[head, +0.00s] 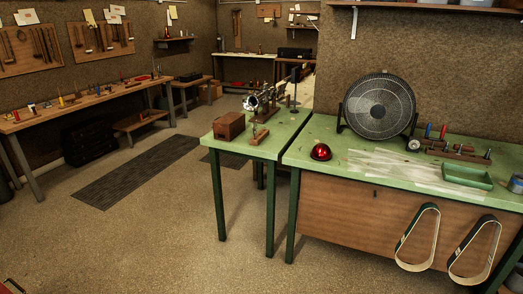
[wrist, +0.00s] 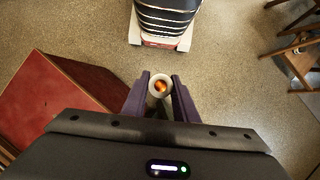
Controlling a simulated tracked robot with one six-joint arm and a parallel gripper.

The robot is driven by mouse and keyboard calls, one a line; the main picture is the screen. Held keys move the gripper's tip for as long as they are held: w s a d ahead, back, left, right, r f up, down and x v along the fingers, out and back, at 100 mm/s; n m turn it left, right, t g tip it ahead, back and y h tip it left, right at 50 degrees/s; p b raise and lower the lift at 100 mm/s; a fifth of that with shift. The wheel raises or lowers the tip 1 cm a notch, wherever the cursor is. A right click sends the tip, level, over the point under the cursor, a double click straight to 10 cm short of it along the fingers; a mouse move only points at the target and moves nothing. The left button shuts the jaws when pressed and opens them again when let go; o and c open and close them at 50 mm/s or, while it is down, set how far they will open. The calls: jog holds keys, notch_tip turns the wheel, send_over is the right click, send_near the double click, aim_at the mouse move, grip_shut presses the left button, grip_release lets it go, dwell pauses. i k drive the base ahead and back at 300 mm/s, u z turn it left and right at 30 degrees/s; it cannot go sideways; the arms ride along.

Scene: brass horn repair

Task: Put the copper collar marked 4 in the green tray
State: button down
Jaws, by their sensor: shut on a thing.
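My gripper (wrist: 160,98) shows in the wrist view, with its two dark purple fingers shut on a small round collar (wrist: 160,80). The collar has a pale ring-shaped end and glows orange-copper inside. I cannot read any mark on it. It is held above the floor, away from the benches. The green tray (head: 466,183) sits on the green bench at the right of the head view. Its visible inside looks empty. My gripper does not show in the head view.
The right green bench also holds a black fan (head: 379,105), a red dome (head: 321,152), a rack of tools left of and behind the tray, and a grey-blue tin (head: 516,184). Two belts (head: 417,238) hang in front. A red-topped thing (wrist: 65,105) stands left in the wrist view.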

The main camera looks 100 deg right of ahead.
aim_at(466, 176)
jog(key=k, duration=1.3)
jog(key=u, duration=1.05)
jog(key=i, duration=0.15)
jog(key=z, duration=2.4)
jog(key=i, duration=0.2)
jog(key=z, duration=1.95)
